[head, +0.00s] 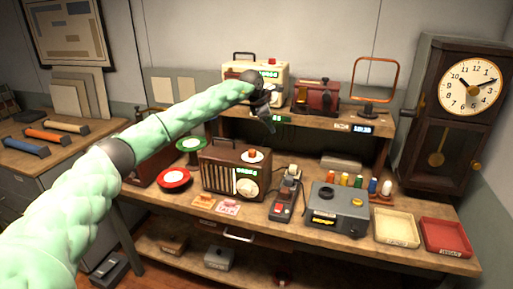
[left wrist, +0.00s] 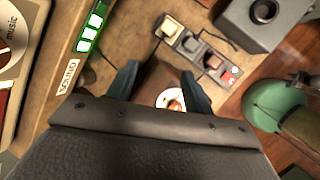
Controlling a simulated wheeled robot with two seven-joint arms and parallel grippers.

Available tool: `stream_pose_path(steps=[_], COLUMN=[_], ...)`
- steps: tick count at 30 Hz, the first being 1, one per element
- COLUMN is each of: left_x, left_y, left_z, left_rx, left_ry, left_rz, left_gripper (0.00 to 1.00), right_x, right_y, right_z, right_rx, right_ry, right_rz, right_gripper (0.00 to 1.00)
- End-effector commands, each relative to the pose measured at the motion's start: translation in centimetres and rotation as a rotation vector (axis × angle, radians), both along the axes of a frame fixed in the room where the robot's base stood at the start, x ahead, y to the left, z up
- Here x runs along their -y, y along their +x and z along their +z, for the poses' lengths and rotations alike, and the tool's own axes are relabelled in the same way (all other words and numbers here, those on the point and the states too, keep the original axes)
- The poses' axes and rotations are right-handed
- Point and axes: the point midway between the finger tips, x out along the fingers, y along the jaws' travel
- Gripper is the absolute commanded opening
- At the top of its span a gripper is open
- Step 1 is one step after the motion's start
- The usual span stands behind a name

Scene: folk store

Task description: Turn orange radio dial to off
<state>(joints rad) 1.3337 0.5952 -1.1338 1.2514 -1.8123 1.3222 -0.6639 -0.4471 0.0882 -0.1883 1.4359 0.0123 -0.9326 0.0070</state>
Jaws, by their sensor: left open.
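A brown radio (head: 235,172) with a slatted front and a pale round face stands on the workbench in the head view. On its top is an orange dial (head: 252,155) on a white disc. My left gripper (head: 265,118) is open and points down, above and behind the radio top in the picture, near the upper shelf edge. In the left wrist view, the orange dial (left wrist: 176,105) on its white disc shows between the two spread fingers, partly hidden by the gripper body. The fingers look apart from the dial. My right gripper is not in view.
The upper shelf (head: 315,119) holds a cream radio (head: 283,70) and a dark red device (head: 316,96) close to my left gripper. A dark switch box (head: 284,203) and a grey box (head: 337,209) stand right of the brown radio. Red and green reels (head: 174,178) lie left.

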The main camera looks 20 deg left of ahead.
Motion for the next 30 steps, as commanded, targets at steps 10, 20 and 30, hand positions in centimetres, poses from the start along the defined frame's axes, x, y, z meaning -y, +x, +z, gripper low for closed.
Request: stream_pose_path(steps=[10,20,30], left_x=[-5.3,-5.5,-5.5], left_y=[-5.4,-5.8,-5.7], left_z=[-2.0,-3.1,-7.1], left_rx=[-0.276,-0.294,-0.292], left_ry=[0.32,0.342,0.34], left_rz=[-0.14,-0.198,-0.196], left_gripper=[0.51,0.51,0.51], right_x=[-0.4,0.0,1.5], right_y=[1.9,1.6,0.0], right_z=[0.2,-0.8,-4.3], right_rx=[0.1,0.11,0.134], right_ry=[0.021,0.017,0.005], right_rz=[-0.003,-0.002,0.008], right_gripper=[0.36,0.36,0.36])
